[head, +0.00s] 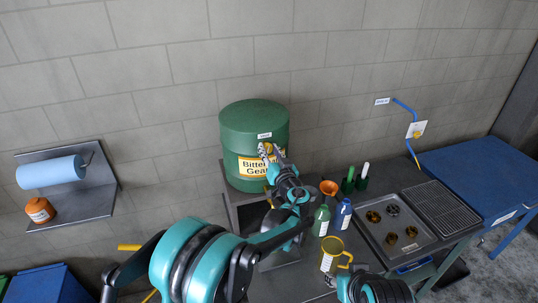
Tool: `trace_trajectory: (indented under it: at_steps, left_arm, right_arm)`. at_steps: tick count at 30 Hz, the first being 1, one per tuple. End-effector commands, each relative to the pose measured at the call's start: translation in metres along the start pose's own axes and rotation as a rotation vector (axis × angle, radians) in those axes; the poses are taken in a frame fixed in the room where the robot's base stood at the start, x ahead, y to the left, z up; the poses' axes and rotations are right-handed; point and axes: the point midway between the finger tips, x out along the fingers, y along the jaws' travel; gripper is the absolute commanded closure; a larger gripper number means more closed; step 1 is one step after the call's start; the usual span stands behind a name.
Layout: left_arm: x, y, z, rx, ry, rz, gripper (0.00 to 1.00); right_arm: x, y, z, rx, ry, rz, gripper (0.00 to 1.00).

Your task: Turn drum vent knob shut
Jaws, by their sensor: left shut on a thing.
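The green drum (238,126) stands against the wall with its lid up and a yellow label on its front. My left gripper (268,153) is at the drum's front face, over the right part of the label. It is shut on the drum vent knob, which is mostly hidden by the fingers. The knob's turn position cannot be told. My right arm shows only as a link at the bottom edge, and its gripper is not in view.
A metal tray (374,236) with several brass parts lies at right. A blue table (480,180) is farther right.

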Motion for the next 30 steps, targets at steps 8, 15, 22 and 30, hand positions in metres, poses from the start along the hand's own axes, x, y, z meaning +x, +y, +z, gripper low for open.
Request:
trace_trajectory:
  at_steps: [8,15,22,30]
  left_arm:
    - [0.0,0.002,0.003,0.261,0.001,0.0,0.97]
    - [0.0,0.003,0.003,0.489,0.001,0.0,0.97]
    - [0.0,0.003,0.003,0.707,0.001,0.0,0.97]
    - [0.0,0.004,0.003,0.956,0.001,0.0,0.97]
  right_arm:
    - [0.019,0.0,0.014,0.0,0.0,0.0,0.6]
    - [0.031,0.0,0.022,0.0,0.0,0.0,0.6]
    - [0.04,0.0,0.029,0.0,0.0,0.0,0.6]
    - [0.049,0.0,0.035,0.0,0.0,0.0,0.6]
